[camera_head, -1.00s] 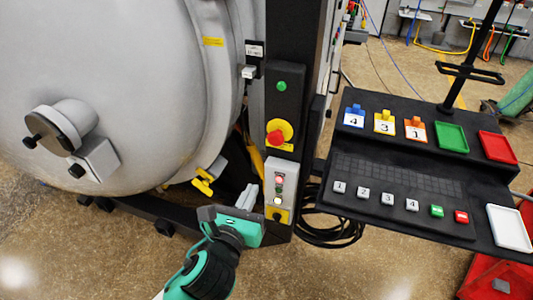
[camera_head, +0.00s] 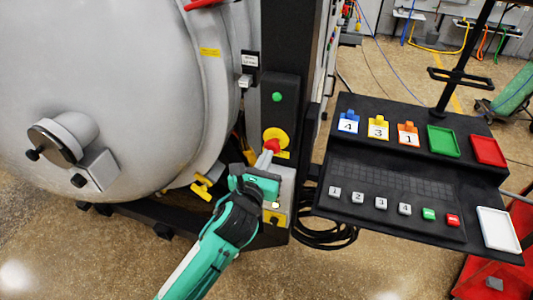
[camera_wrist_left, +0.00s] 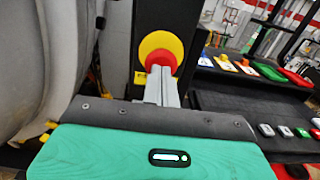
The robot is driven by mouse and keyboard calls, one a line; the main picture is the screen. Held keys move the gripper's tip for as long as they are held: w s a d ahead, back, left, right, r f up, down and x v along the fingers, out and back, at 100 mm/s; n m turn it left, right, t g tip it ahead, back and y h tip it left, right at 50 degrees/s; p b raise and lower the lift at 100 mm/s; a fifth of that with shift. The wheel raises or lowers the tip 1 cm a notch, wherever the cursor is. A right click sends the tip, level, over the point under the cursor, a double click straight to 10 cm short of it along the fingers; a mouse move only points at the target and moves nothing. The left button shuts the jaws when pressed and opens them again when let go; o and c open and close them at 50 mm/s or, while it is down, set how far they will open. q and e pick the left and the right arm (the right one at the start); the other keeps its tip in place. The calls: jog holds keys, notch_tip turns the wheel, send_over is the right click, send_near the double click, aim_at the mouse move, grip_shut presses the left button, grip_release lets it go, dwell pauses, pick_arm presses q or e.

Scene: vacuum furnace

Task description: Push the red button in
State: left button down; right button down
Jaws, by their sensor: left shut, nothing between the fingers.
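The red button (camera_head: 271,146) is a round knob on a yellow disc (camera_head: 278,134), set on the black post beside the furnace. In the left wrist view the red button (camera_wrist_left: 160,60) is straight ahead, with its lower part hidden behind the fingers. My left gripper (camera_head: 266,157) is shut and empty, with its grey fingertips at the lower edge of the button. In the left wrist view the left gripper's fingers (camera_wrist_left: 160,80) overlap the knob; I cannot tell whether they touch it. My right gripper is not in view.
A green button (camera_head: 277,97) sits higher on the post. A grey control box (camera_head: 284,187) below is partly hidden by my gripper. The large grey furnace door (camera_head: 120,90) is at left. A black console (camera_head: 395,175) with numbered keys and trays stands at right.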

aim_at(273, 145)
pick_arm(q)
jog(key=shift+w+d, duration=0.15)
jog(key=shift+w, duration=0.2)
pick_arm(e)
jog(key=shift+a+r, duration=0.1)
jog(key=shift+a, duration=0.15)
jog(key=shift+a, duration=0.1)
pick_arm(q)
jog(key=shift+w, duration=0.1)
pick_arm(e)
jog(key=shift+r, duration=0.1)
pick_arm(q)
jog(key=shift+w+d+r+p, duration=0.15)
jog(key=shift+w+d+p, duration=0.05)
jog(key=shift+w+p, duration=0.5)
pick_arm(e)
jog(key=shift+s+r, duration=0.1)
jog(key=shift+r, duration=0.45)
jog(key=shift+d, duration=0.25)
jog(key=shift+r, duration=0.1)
